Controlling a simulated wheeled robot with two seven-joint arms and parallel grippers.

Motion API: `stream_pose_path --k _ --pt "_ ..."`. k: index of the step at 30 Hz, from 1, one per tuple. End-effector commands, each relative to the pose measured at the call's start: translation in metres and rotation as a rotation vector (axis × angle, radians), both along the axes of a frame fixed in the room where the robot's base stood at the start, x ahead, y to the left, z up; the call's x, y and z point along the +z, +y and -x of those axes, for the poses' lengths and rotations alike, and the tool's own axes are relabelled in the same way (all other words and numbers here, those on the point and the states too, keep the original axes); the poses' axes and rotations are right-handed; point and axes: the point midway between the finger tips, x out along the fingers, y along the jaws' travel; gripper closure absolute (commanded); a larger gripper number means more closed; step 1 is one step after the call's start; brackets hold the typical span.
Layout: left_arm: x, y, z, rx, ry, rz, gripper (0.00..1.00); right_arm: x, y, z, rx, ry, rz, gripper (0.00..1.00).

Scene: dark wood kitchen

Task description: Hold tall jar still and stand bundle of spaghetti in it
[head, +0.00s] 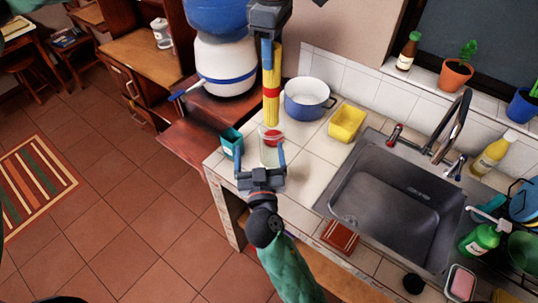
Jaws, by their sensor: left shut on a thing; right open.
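A yellow bundle of spaghetti (272,78) with a red band hangs upright from my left gripper (270,48), which is shut on its upper part. A clear tall jar (268,155) with some red near its top stands on the tiled counter. The bundle's lower end is just above or at the jar's top in the picture. I cannot tell whether it is inside. My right gripper (261,158) is open, with its blue fingers on either side of the jar. I cannot tell whether they touch it. The jar's lower part is hidden by the gripper.
A small teal container (232,143) stands close left of the jar. A white and blue pot (307,98) and a yellow tub (346,123) stand behind to the right. The sink (395,195) lies right. A large white and blue vessel (225,65) stands back left.

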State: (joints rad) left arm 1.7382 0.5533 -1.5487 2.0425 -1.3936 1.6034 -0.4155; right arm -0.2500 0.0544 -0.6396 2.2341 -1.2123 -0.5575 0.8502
Motion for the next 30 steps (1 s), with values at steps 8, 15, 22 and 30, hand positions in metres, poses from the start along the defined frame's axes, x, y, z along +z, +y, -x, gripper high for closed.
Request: stream_pose_path --k 8,15,22,30 --pt "0.000 0.000 0.000 0.000 0.000 0.000 1.00 -0.022 -0.018 -0.015 -0.139 0.101 -0.080 0.12" --pt "0.000 0.000 0.000 0.000 0.000 0.000 1.00 -0.030 -0.025 -0.022 -0.188 0.131 -0.109 0.12" --pt "0.000 0.000 0.000 0.000 0.000 0.000 1.00 -0.029 -0.027 -0.044 -0.188 0.129 -0.110 0.12" --pt "0.000 0.000 0.000 0.000 0.000 0.000 1.00 -0.030 -0.031 -0.076 -0.189 0.130 -0.109 0.12"
